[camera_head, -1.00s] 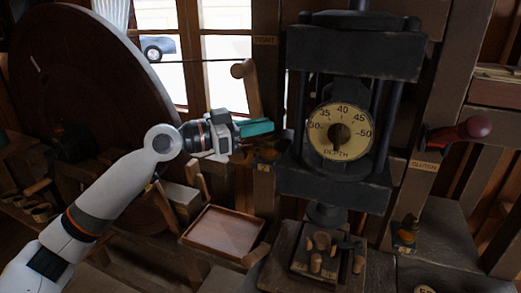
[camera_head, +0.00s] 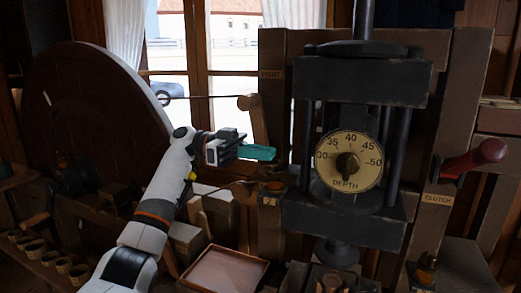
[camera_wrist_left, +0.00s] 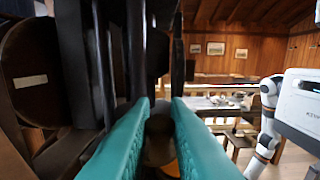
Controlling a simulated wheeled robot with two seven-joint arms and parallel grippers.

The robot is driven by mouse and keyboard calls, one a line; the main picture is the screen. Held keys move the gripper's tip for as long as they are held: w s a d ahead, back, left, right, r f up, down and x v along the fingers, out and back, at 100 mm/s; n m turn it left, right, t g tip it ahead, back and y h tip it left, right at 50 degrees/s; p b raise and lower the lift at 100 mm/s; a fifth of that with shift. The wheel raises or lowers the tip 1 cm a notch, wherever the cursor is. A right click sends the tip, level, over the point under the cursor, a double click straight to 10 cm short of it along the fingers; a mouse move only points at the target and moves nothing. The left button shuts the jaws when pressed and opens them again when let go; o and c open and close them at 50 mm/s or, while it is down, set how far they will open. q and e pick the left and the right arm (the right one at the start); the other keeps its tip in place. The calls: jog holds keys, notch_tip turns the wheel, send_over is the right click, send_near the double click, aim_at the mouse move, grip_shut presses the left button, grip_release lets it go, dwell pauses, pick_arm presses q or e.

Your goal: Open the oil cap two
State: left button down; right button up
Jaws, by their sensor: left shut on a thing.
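My left gripper (camera_head: 262,153) has teal fingers and reaches from the left toward the left post of the press. In the left wrist view its fingers (camera_wrist_left: 160,125) close around a small dark, brownish round part, seemingly an oil cap (camera_wrist_left: 158,140), with an orange patch below it. In the head view, a small oil cup (camera_head: 272,188) with an amber tint sits on the press post just below the fingertips. A second amber-and-dark oil cup (camera_head: 426,268) stands at the lower right. I cannot read which one is number two. My right gripper is out of view.
The dark press (camera_head: 360,80) carries a depth dial (camera_head: 348,161). A wooden tray (camera_head: 225,272) lies below. A large dark wheel (camera_head: 80,110) is at left.

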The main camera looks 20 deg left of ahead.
pick_arm(q)
jog(key=shift+w+m+g+p, duration=0.2)
jog(key=shift+m+g+p, duration=0.1)
jog(key=shift+m+g, duration=0.3)
jog(key=shift+f+g, duration=0.1)
jog(key=shift+g, duration=0.4)
jog(key=c, duration=1.5)
grip_release()
jog(key=shift+o, duration=0.2)
